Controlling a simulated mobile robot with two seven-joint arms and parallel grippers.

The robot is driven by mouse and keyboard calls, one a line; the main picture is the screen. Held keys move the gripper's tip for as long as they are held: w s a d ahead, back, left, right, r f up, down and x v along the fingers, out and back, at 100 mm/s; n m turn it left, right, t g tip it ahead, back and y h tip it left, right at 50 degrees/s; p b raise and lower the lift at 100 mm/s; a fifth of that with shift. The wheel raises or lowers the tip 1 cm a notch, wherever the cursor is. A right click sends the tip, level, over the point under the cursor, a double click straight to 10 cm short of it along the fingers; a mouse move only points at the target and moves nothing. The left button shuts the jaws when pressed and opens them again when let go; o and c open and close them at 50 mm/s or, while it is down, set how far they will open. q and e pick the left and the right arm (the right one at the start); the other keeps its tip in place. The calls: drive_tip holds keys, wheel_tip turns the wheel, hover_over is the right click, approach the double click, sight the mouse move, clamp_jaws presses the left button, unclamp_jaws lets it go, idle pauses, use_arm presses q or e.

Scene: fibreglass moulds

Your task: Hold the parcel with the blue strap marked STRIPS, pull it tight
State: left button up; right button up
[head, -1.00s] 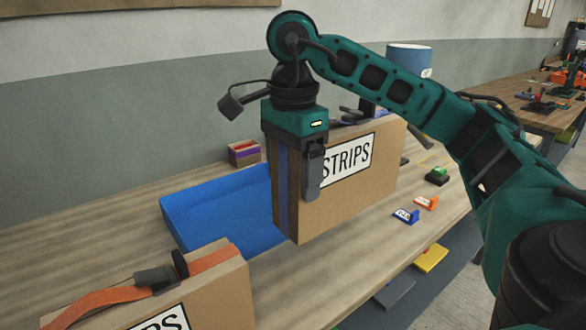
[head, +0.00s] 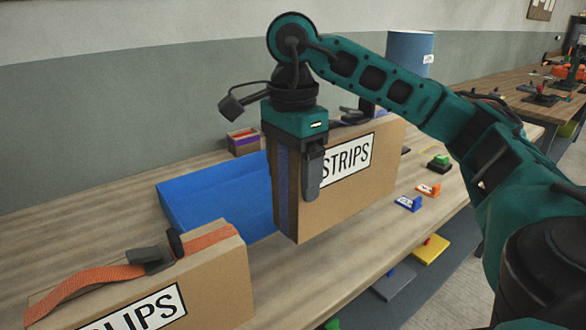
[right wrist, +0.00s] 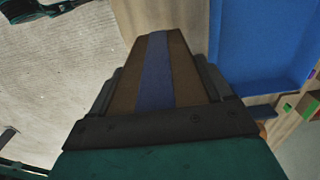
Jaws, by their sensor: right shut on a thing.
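The parcel (head: 350,208) marked STRIPS is an upright brown box with a white label in the head view. Its blue strap (head: 284,180) runs down the narrow end and also shows in the right wrist view (right wrist: 155,75). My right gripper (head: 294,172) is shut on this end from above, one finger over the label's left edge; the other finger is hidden. A dark buckle shows partly on top, behind the gripper. I cannot tell whether the parcel's bottom touches the bench. My left gripper is not in view.
A second parcel (head: 215,290) with an orange strap stands at the front left, its label partly cut off. A blue tray (head: 205,195) lies behind the held parcel. A blue cylinder (head: 410,60) stands at the back. Small coloured pieces lie at the bench's right edge.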

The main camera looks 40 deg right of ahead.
sight(293, 229)
drive_tip(key=shift+f, duration=0.4)
drive_tip(key=shift+f+b, duration=0.65)
drive_tip(key=shift+b, duration=0.1)
drive_tip(key=shift+f+b, duration=0.4)
drive_tip(key=shift+f, duration=0.05)
drive_tip(key=shift+f+b, duration=0.5)
drive_tip(key=shift+f, duration=0.15)
drive_tip(key=shift+f+b, duration=0.55)
drive_tip(key=shift+f, duration=0.05)
drive_tip(key=shift+f+b, duration=1.15)
drive_tip(key=shift+f, duration=0.3)
drive_tip(key=shift+f+b, duration=1)
drive_tip(key=shift+f, duration=0.25)
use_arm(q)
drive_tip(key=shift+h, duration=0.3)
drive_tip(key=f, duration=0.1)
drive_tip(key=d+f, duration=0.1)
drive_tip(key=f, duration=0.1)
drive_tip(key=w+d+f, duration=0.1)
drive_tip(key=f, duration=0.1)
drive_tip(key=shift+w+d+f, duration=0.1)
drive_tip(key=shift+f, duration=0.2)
use_arm(e)
drive_tip(key=shift+s+a+f, duration=0.1)
drive_tip(key=shift+f, duration=0.15)
